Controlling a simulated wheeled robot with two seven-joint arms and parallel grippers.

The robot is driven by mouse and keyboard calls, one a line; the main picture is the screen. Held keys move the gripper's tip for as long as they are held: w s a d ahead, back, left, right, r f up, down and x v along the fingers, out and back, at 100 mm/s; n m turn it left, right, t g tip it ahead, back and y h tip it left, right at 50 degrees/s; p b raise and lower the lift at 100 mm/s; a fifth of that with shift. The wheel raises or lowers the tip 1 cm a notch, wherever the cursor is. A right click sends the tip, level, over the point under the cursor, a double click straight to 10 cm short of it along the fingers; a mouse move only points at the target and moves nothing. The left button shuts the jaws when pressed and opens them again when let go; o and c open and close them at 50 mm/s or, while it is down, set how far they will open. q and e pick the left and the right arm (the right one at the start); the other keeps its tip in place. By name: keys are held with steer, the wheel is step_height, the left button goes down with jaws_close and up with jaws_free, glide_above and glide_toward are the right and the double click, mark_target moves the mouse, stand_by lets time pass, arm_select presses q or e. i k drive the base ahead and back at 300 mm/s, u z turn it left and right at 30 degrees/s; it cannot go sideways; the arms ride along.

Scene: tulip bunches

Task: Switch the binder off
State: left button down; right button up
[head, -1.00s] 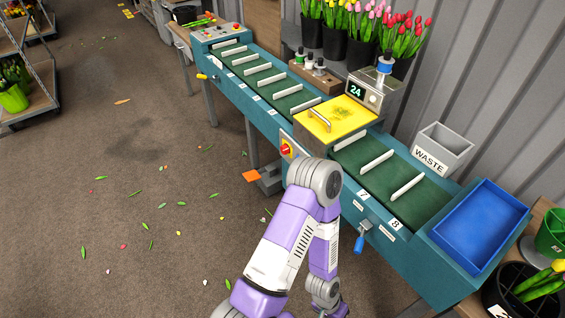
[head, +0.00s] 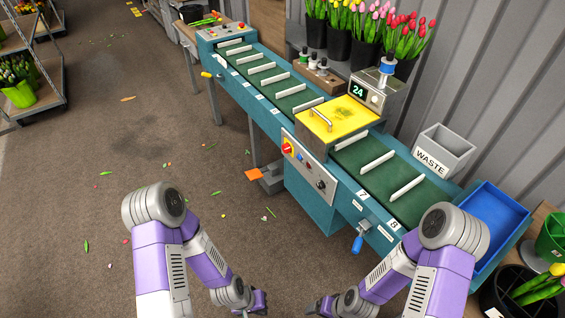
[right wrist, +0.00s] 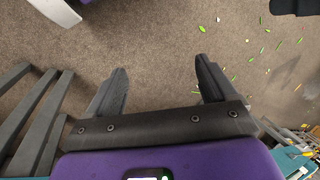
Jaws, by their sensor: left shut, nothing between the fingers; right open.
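The binder is the machine with a yellow cover (head: 341,117) and a display reading 24 (head: 358,92), set over the green conveyor belt (head: 372,163). My left gripper (head: 260,303) is low at the bottom edge of the head view, shut and empty, well apart from the panel. My right gripper is barely seen at the bottom of the head view; in the right wrist view (right wrist: 158,82) its fingers are spread above the floor, with nothing between.
A blue-handled crank (head: 358,243) sticks out from the front of the machine. An orange pedal (head: 254,174) is on the floor below. A blue tray (head: 489,226) and a WASTE bin (head: 443,150) are at the right. The floor on the left is open, with scattered leaves.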

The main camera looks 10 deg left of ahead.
mark_target(286, 147)
steer(key=z, duration=1.1)
steer(key=k, duration=0.15)
steer(key=u, duration=1.35)
steer(key=i, duration=1.15)
steer(key=z, duration=0.7)
